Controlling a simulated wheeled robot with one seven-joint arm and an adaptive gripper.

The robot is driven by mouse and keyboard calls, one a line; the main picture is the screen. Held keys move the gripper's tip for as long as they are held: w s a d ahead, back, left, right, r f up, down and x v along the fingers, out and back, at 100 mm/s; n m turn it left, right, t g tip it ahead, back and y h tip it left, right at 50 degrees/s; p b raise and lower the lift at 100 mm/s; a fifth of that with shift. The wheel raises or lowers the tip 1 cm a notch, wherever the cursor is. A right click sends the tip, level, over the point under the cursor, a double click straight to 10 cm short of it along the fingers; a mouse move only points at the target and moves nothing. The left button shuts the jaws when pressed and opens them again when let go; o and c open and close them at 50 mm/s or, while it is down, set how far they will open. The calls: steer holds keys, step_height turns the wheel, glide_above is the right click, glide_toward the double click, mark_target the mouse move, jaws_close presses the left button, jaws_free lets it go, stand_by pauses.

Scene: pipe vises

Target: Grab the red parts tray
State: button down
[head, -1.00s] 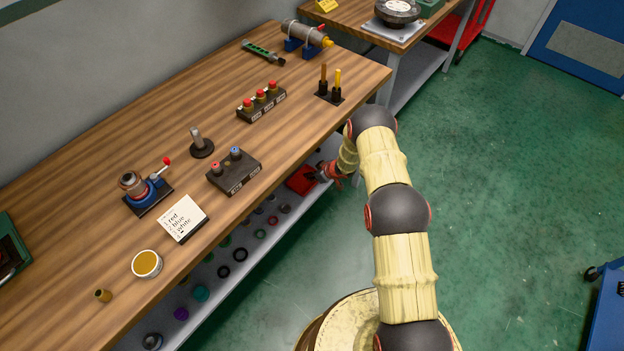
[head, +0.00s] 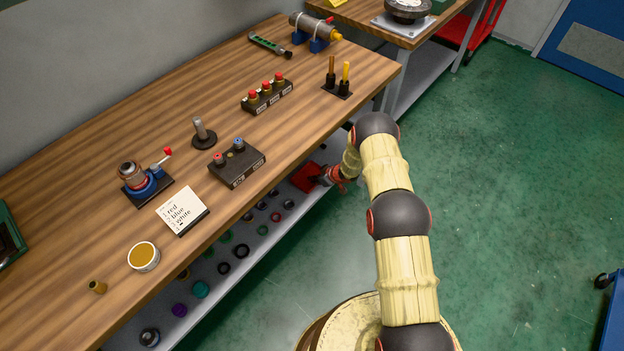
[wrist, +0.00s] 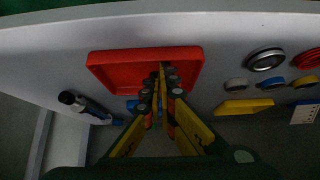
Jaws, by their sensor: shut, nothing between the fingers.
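The red parts tray (head: 304,176) is on the shelf under the wooden workbench, partly covered by the bench edge and my gripper in the head view. In the wrist view the tray (wrist: 112,70) is a shallow red box with a raised rim. My gripper (wrist: 163,75) has its fingers together, with nothing held. The fingers lie across the right half of the tray in the wrist view and hide part of it. In the head view my gripper (head: 320,180) is at the tray's right side. I cannot tell whether the fingers touch the tray.
The grey shelf (head: 240,275) holds several rings and caps. In the wrist view, a yellow piece (wrist: 243,107) and rings (wrist: 266,59) lie right of the tray, and a dark cylindrical item (wrist: 82,103) lies left. The workbench top (head: 130,200) overhangs the shelf.

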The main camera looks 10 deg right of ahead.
steer(key=s+d, duration=0.1)
steer(key=s, duration=0.1)
steer(key=s+d+p, duration=0.1)
steer(key=s+d, duration=0.2)
steer(key=s, duration=0.1)
steer(key=shift+s+d+p, duration=0.25)
steer(key=shift+d+p, duration=0.05)
steer(key=shift+p, duration=0.1)
